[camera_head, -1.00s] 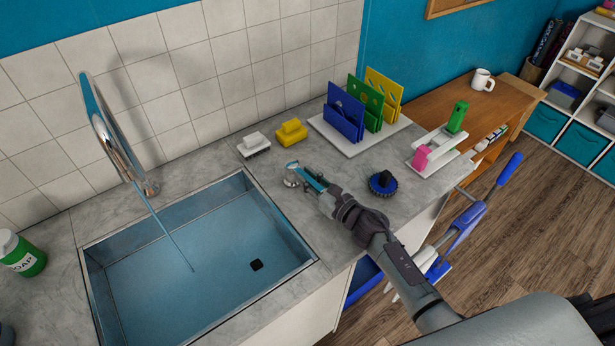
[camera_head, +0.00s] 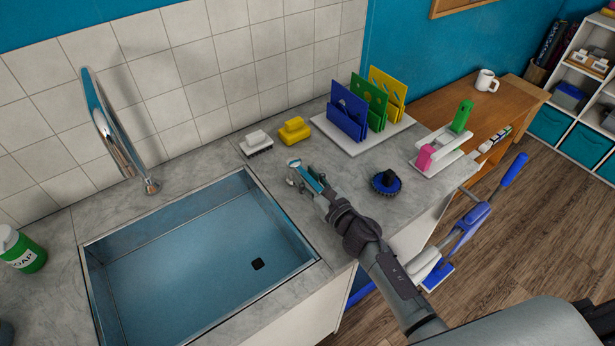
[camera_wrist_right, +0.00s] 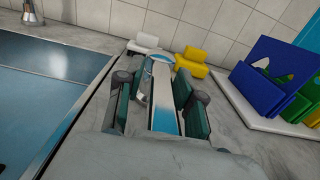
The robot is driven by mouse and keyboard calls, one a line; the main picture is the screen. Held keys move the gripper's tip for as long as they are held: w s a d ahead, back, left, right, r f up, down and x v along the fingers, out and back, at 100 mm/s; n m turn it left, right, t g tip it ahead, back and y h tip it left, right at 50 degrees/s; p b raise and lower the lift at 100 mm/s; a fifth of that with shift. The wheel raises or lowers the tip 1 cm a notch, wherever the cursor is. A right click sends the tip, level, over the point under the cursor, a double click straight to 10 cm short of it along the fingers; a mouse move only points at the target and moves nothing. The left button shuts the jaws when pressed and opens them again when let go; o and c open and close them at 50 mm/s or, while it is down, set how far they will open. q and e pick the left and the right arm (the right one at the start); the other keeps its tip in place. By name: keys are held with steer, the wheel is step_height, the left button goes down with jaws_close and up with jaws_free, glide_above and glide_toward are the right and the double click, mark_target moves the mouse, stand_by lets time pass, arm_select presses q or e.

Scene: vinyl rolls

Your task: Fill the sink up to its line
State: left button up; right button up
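The sink (camera_head: 87,262) is at left in the head view, with a blue interior that looks like clear water; its depth is hard to judge and I cannot make out a fill line. A small black square (camera_head: 257,264) shows in it. The chrome faucet (camera_head: 120,145) arches over the sink, with no stream from its spout. My right gripper (camera_head: 312,180) is at the silver and blue tap lever on the counter right of the sink. In the wrist view the lever (camera_wrist_right: 163,105) lies between its open fingers, with a gap at left. My left gripper is not in view.
A blue scrubber (camera_head: 386,183) lies right of my gripper. A green soap bottle (camera_head: 22,250) stands left of the sink.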

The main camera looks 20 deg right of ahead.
steer(key=shift+o, duration=0.2)
steer(key=v, duration=1.2)
stand_by(0.4)
